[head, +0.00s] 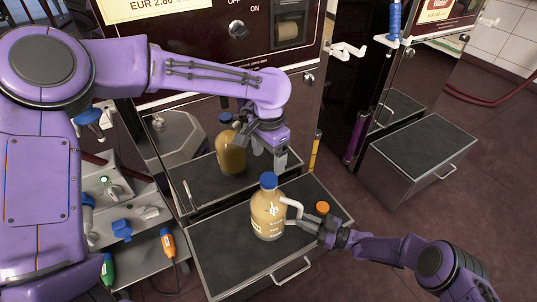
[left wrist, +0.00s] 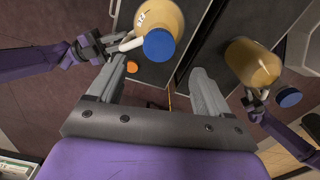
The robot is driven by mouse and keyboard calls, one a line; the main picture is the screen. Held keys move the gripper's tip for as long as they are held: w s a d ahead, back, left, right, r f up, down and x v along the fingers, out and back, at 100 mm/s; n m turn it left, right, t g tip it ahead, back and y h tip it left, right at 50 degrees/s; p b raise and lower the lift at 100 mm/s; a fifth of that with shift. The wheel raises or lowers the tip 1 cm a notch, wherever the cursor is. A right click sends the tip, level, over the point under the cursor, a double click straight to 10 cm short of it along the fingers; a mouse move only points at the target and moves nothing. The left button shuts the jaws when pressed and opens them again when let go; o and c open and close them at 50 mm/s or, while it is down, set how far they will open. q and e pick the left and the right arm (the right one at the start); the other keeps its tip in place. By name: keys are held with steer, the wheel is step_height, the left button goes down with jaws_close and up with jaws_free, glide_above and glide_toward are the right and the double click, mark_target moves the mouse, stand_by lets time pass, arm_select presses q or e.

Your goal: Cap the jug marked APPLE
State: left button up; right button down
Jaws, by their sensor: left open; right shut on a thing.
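A jug of amber liquid (head: 266,222) stands upright on the dark-topped pull-out shelf (head: 215,250). White lettering shows on its side, too small to read. A blue cap (head: 268,181) is on its mouth; I cannot tell how tightly. The left wrist view shows the blue cap (left wrist: 159,44) from above. An orange cap (head: 322,208) lies on the shelf to the jug's right. My right gripper (head: 318,230) is shut on the jug's white handle (head: 294,208). My left gripper (head: 281,158) is open and empty, above and behind the jug.
The shiny machine front (head: 165,150) behind the shelf mirrors the jug and gripper. A second dark-topped shelf (head: 420,140) stands at the right. Blue and orange connectors (head: 168,243) sit on the left. The shelf's front left part is clear.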

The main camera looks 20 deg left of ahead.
mark_target(269, 178)
arm_select(q)
steer(key=shift+n, duration=1.2)
step_height(269, 178, down, 8)
